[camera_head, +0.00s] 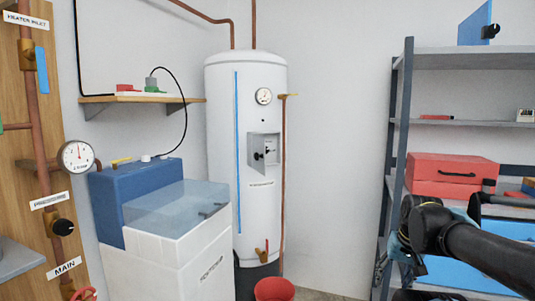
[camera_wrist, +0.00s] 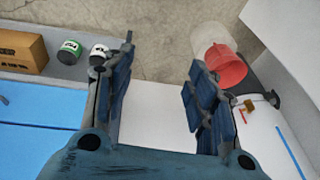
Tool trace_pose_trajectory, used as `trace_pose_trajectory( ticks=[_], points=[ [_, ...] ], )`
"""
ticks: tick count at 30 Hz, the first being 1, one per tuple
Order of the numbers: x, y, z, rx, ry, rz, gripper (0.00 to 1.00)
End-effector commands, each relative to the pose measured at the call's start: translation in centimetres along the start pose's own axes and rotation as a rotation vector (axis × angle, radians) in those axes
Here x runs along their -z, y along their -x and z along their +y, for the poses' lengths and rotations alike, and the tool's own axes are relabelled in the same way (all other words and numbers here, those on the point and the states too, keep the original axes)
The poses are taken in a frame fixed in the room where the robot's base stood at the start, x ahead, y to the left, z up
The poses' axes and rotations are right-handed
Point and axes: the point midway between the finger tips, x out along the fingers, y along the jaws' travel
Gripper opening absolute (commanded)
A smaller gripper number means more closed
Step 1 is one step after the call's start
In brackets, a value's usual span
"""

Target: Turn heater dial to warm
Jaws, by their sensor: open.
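The water heater (camera_head: 222,110) is a tall white cylinder against the back wall, with a blue stripe and a round gauge. Its grey control box (camera_head: 256,140) at mid-height carries a small black dial (camera_head: 258,156); the dial's setting is too small to read. Part of the white heater (camera_wrist: 265,145) shows at the lower right of the wrist view, tilted; the dial is not visible there. My gripper (camera_wrist: 160,75) is open and empty, its fingers wide apart. In the head view it is at the right before the shelves, apart from the heater and partly hidden by my arm.
A red bucket (camera_head: 274,289) stands at the heater's foot, near a copper pipe. A white softener cabinet (camera_head: 180,262) with a blue top stands left of the heater. Metal shelving (camera_head: 455,50) with a red toolbox (camera_head: 450,172) fills the right. Bare wall lies between heater and shelves.

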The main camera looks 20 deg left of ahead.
Motion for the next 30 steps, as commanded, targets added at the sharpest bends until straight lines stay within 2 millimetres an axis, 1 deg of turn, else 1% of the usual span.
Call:
trace_pose_trajectory(
  ticks=[1, 2, 3, 5, 6, 8, 9, 11, 12, 14, 15, 17, 18, 21, 24, 27, 30],
  points=[
    [1.8, 0.4, -2.1, 0.062, -0.036, 0.032, 0.52],
    [3.0, 0.7, -3.5, 0.107, -0.070, 0.053, 0.52],
    [4.5, 1.1, -5.5, 0.174, -0.121, 0.080, 0.52],
    [7.0, 2.1, -8.9, 0.286, -0.212, 0.112, 0.52],
    [8.6, 2.9, -11.1, 0.363, -0.276, 0.128, 0.52],
    [10.9, 4.2, -14.3, 0.477, -0.376, 0.139, 0.52],
    [12.4, 5.1, -16.5, 0.553, -0.446, 0.138, 0.52],
    [14.5, 6.6, -19.5, 0.666, -0.556, 0.126, 0.52],
    [15.8, 7.5, -21.4, 0.740, -0.632, 0.110, 0.52],
    [17.8, 9.1, -24.2, 0.849, -0.749, 0.077, 0.52],
    [19.1, 10.1, -26.0, 0.918, -0.829, 0.046, 0.52],
    [20.9, 11.6, -28.4, 1.018, -0.955, -0.009, 0.52],
    [22.1, 12.4, -30.0, 1.081, -1.040, -0.053, 0.52],
    [24.8, 14.3, -33.5, 1.221, -1.259, -0.182, 0.52],
    [27.0, 15.4, -36.2, 1.325, -1.471, -0.327, 0.52],
    [28.7, 15.9, -38.3, 1.391, -1.654, -0.461, 0.52],
    [29.8, 15.9, -39.6, 1.426, -1.791, -0.565, 0.52]
  ],
)
